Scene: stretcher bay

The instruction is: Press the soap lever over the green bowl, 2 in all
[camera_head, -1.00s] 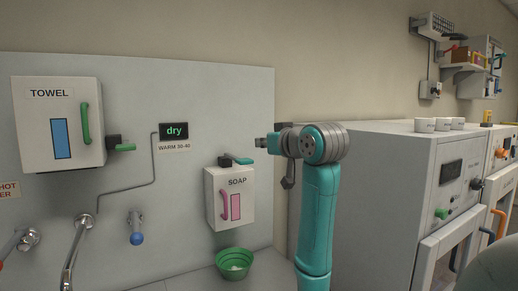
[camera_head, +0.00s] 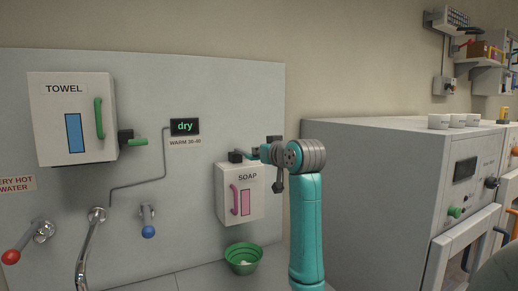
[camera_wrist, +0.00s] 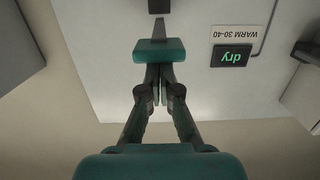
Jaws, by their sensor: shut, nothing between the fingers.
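The white soap dispenser (camera_head: 240,205), with a pink handle and window, hangs on the grey wall panel. Its teal lever (camera_wrist: 158,50) sticks out from a dark mount (camera_head: 236,156) on top; in the head view my gripper and wrist partly cover it. The green bowl (camera_head: 243,262) stands on the counter below the dispenser, with something whitish inside. My gripper (camera_wrist: 158,73) is shut and empty, its fingertips right at the lever's near end in the wrist view. I cannot tell if they touch it. The wrist view is upside down.
A towel box (camera_head: 74,120) with a green lever (camera_head: 138,142) hangs at left. A "dry" display (camera_head: 185,127) sits between the boxes. Taps are below, including a blue-knobbed one (camera_head: 148,231). A grey cabinet (camera_head: 375,200) stands at right behind my arm.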

